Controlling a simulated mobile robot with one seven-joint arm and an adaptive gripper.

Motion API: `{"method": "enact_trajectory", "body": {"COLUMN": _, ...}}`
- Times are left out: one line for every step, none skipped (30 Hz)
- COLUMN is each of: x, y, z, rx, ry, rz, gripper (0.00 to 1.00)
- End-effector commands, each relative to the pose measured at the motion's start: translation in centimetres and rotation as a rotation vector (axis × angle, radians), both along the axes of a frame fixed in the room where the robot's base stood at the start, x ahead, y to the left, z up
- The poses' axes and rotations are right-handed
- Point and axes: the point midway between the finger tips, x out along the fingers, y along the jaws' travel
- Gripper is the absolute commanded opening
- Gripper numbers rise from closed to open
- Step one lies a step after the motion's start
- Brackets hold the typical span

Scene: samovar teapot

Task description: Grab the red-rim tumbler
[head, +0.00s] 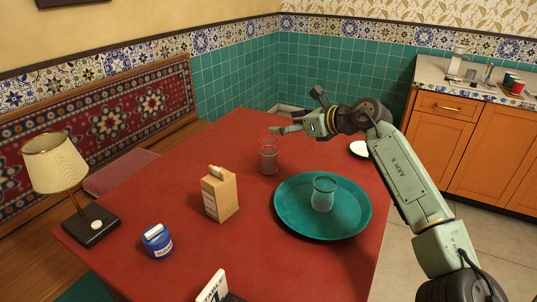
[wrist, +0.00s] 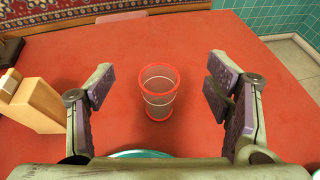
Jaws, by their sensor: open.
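The red-rim tumbler (head: 268,158) is clear glass and stands upright on the red table, behind the teal tray in the head view. In the wrist view the tumbler (wrist: 158,92) shows its red rim and red base ring, between and a little beyond my fingertips. My gripper (head: 282,129) is open and empty, above and just behind the tumbler in the head view. Its two fingers stand apart on either side of the tumbler in the wrist view (wrist: 158,88), not touching it.
A teal tray (head: 290,221) holds another clear glass (head: 324,194) with a teal rim. A tan box (head: 220,195) stands left of the tray; it also shows in the wrist view (wrist: 35,105). A blue jar (head: 157,241), a lamp (head: 60,170) and a table sign (head: 213,286) stand nearer.

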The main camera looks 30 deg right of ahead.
Motion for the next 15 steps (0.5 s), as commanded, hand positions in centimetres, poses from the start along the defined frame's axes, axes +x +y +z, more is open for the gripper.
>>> {"method": "enact_trajectory", "body": {"x": -0.1, "y": 0.0, "z": -1.0, "rx": 0.004, "ry": 0.001, "rz": 0.000, "gripper": 0.72}}
{"method": "enact_trajectory", "body": {"x": -0.1, "y": 0.0, "z": -1.6, "rx": 0.004, "ry": 0.001, "rz": 0.000, "gripper": 0.72}}
{"method": "enact_trajectory", "body": {"x": -0.1, "y": 0.0, "z": -2.4, "rx": 0.005, "ry": 0.002, "rz": 0.000, "gripper": 0.72}}
{"method": "enact_trajectory", "body": {"x": -0.1, "y": 0.0, "z": -3.1, "rx": 0.005, "ry": 0.001, "rz": -0.001, "gripper": 0.72}}
{"method": "enact_trajectory", "body": {"x": -0.1, "y": 0.0, "z": -3.7, "rx": 0.005, "ry": 0.000, "rz": 0.000, "gripper": 0.72}}
{"method": "enact_trajectory", "body": {"x": -0.1, "y": 0.0, "z": -4.5, "rx": 0.005, "ry": 0.001, "rz": 0.000, "gripper": 0.72}}
{"method": "enact_trajectory", "body": {"x": 0.0, "y": 0.0, "z": -5.0, "rx": 0.005, "ry": 0.001, "rz": 0.000, "gripper": 0.72}}
{"method": "enact_trajectory", "body": {"x": 0.0, "y": 0.0, "z": -5.5, "rx": 0.005, "ry": -0.001, "rz": 0.000, "gripper": 0.72}}
{"method": "enact_trajectory", "body": {"x": 0.0, "y": 0.1, "z": -6.1, "rx": 0.004, "ry": -0.001, "rz": 0.001, "gripper": 0.72}}
{"method": "enact_trajectory", "body": {"x": 0.0, "y": 0.1, "z": -6.5, "rx": 0.004, "ry": -0.001, "rz": 0.001, "gripper": 0.72}}
{"method": "enact_trajectory", "body": {"x": 0.3, "y": 0.2, "z": -6.5, "rx": 0.002, "ry": 0.000, "rz": 0.002, "gripper": 0.72}}
{"method": "enact_trajectory", "body": {"x": 0.7, "y": 0.3, "z": -6.6, "rx": 0.001, "ry": -0.001, "rz": 0.003, "gripper": 0.72}}
{"method": "enact_trajectory", "body": {"x": 0.9, "y": 0.4, "z": -6.8, "rx": 0.001, "ry": -0.001, "rz": 0.002, "gripper": 0.72}}
{"method": "enact_trajectory", "body": {"x": 1.0, "y": 0.4, "z": -6.8, "rx": 0.001, "ry": -0.001, "rz": 0.002, "gripper": 0.72}}
{"method": "enact_trajectory", "body": {"x": 1.2, "y": 0.4, "z": -6.9, "rx": 0.001, "ry": -0.001, "rz": 0.001, "gripper": 0.72}}
